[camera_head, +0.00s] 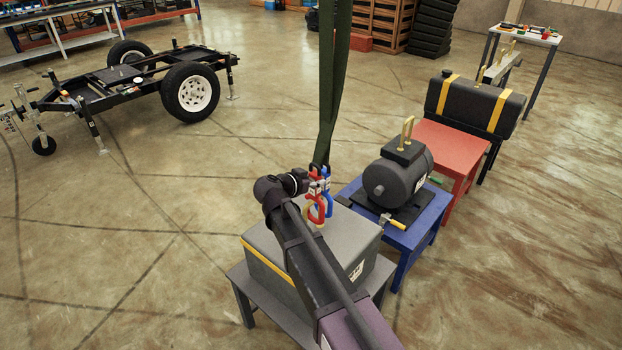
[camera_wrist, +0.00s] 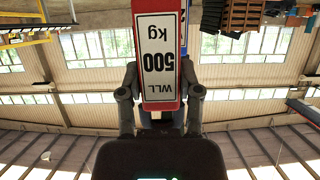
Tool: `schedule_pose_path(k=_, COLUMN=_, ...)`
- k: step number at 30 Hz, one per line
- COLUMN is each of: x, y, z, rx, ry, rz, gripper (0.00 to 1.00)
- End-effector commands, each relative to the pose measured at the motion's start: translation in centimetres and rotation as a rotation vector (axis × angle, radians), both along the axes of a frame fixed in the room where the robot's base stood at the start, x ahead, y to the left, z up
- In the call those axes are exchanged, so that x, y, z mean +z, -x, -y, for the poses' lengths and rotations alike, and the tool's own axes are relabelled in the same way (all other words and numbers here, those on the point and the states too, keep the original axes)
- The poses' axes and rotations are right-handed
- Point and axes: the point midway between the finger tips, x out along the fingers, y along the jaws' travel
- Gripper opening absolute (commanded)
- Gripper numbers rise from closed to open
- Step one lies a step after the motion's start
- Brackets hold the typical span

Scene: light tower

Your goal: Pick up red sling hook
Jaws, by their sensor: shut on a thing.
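The red sling hook (camera_head: 316,205) hangs from a dark green sling (camera_head: 334,80) above the grey box, in the middle of the head view. A blue hook (camera_head: 327,198) hangs close beside it. In the wrist view the red hook's body (camera_wrist: 178,16) carries a label reading WLL 500 kg and sits between the two fingers. My gripper (camera_wrist: 159,98) is shut on the red hook; in the head view its fingers are hard to make out. A sliver of blue shows behind the red body in the wrist view.
The grey box (camera_head: 290,262) with a yellow strap stands below on a grey table. A dark motor (camera_head: 398,175) on a blue table (camera_head: 428,222) is just right, then a black tank (camera_head: 470,102) beyond a red table (camera_head: 455,138). A black trailer (camera_head: 135,80) stands left on open floor.

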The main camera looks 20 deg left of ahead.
Motion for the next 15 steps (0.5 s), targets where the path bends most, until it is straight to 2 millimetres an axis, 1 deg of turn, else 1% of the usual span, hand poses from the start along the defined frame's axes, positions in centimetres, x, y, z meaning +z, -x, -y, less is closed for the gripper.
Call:
schedule_pose_path(k=1, x=0.1, y=0.5, z=0.9, rx=-0.001, ry=0.002, rz=0.002, gripper=0.00)
schedule_pose_path(k=5, x=0.1, y=1.5, z=3.2, rx=-0.001, ry=0.002, rz=0.001, gripper=0.00)
schedule_pose_path(k=9, x=0.1, y=2.7, z=6.0, rx=-0.001, ry=0.002, rz=0.003, gripper=0.00)
schedule_pose_path(k=15, x=0.1, y=4.2, z=9.7, rx=0.000, ry=0.003, rz=0.002, gripper=0.00)
